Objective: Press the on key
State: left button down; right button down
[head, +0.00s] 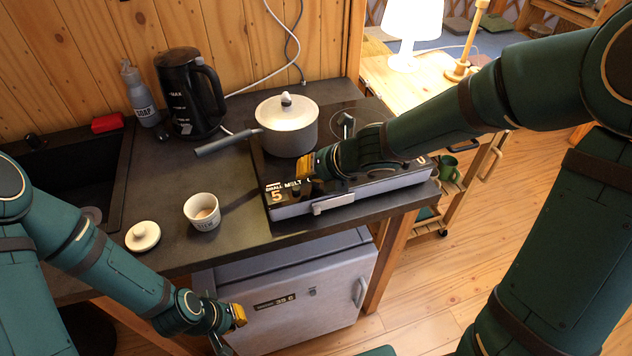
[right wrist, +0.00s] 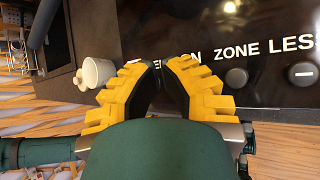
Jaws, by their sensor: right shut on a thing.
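The hob (head: 350,191) has a black front panel with white lettering. In the right wrist view the panel (right wrist: 225,25) shows "ZONE" and "LESS" beside round dark keys, the zone key (right wrist: 237,77) and the less key (right wrist: 302,73). Lettering ending in "ON" sits just beyond my right fingertips; any key below it is hidden. My right gripper (head: 308,165) is over the panel's left part; in its wrist view the yellow fingers (right wrist: 160,75) converge at the panel. What is between them is hidden. My left gripper (head: 228,325) hangs before the counter, its opening unclear.
A lidded saucepan (head: 289,128) stands on the hob, its handle pointing left. A white cup (head: 202,213), a white lid (head: 142,236), a black kettle (head: 187,95) and a soap bottle (head: 139,97) are on the counter (head: 235,185). A small fridge (head: 300,300) is below.

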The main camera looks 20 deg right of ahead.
aim_at(311, 186)
jog(key=shift+f+b, duration=0.4)
jog(key=shift+b, duration=0.05)
dwell(0.5)
jog(key=shift+r, duration=0.1)
jog(key=shift+r+p, duration=0.75)
jog(key=shift+p, duration=0.15)
notch_tip(311, 186, up, 5)
jog(key=p, duration=0.4)
jog(key=shift+p, duration=0.4)
dwell(0.6)
